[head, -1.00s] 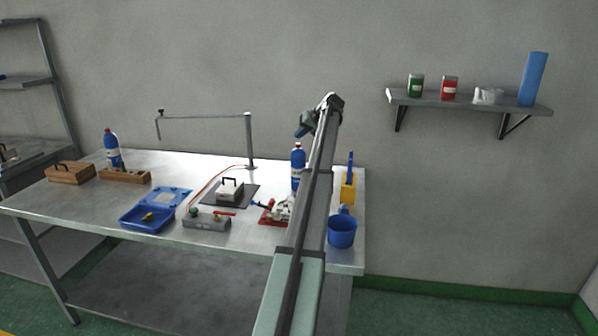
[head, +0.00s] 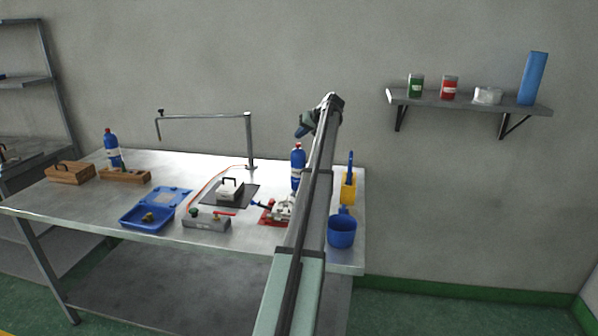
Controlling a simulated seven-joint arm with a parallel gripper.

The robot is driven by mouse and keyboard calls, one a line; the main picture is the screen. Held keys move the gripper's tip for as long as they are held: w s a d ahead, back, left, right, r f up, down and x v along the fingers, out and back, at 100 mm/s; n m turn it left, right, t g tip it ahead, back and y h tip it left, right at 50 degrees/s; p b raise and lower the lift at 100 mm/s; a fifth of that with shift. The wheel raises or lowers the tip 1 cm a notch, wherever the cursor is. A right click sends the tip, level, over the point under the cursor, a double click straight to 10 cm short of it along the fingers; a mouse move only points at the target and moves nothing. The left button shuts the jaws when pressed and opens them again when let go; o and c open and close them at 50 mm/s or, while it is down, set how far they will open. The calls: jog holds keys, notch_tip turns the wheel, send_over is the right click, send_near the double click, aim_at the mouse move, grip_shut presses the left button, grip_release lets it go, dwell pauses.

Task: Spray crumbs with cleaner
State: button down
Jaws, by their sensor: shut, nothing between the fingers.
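My gripper (head: 303,131) hangs high above the back right part of the metal table (head: 85,208), pointing down and to the left. It is shut and empty. A blue bottle with a white label (head: 297,177) stands on the table below it, apart from it and partly hidden by my arm. Another blue bottle with a red cap (head: 112,153) stands at the back left, by a wooden block. I cannot tell which bottle is the cleaner. I cannot make out any crumbs on the table, and my arm hides part of its right side.
An open blue case (head: 146,225), a grey block with a red lever (head: 206,222) and a small red-based clamp (head: 274,213) lie near the front. A blue bucket (head: 342,232) and yellow holder (head: 348,190) stand right. A metal post (head: 250,140) rises behind. A wall shelf (head: 465,104) holds cans.

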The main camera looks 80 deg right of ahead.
jog(key=shift+f, duration=0.15)
dwell(0.3)
jog(key=shift+f, duration=0.35)
jog(key=shift+f, duration=0.45)
dwell(0.8)
jog(key=shift+r, duration=0.95)
jog(key=shift+r, duration=3)
dwell(0.4)
